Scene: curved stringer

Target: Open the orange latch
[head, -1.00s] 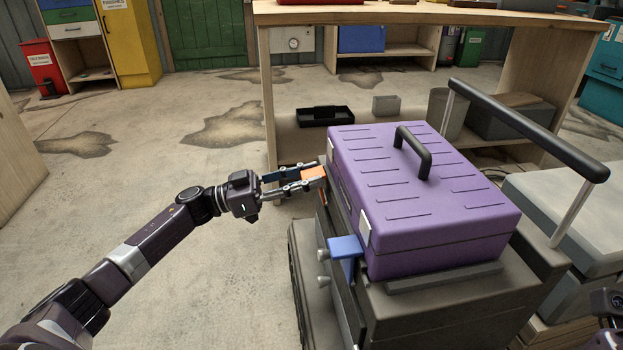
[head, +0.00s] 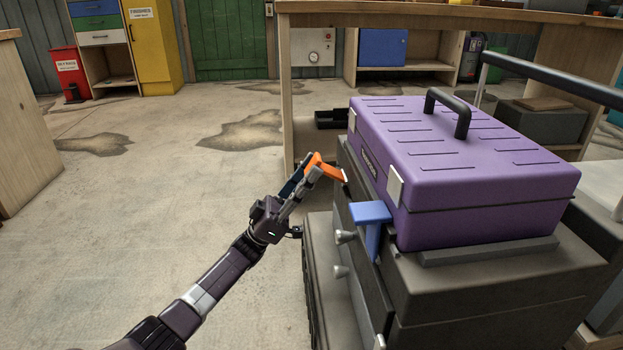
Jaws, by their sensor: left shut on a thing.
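The orange latch (head: 329,172) is at the left side of the grey cart, near the far left corner of the purple toolbox. My left gripper (head: 307,175) is shut on the orange latch, with one finger on each side of it. The latch is tilted, sticking out to the left from the cart side. A blue latch (head: 370,213) sits closer to me on the same side and stands apart from the gripper. My right gripper is not in view.
The purple toolbox (head: 470,160) with a black handle rests on the grey cart (head: 480,284). Round knobs (head: 343,237) stick out of the cart's left side. A wooden workbench (head: 420,14) stands behind. The floor to the left is clear.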

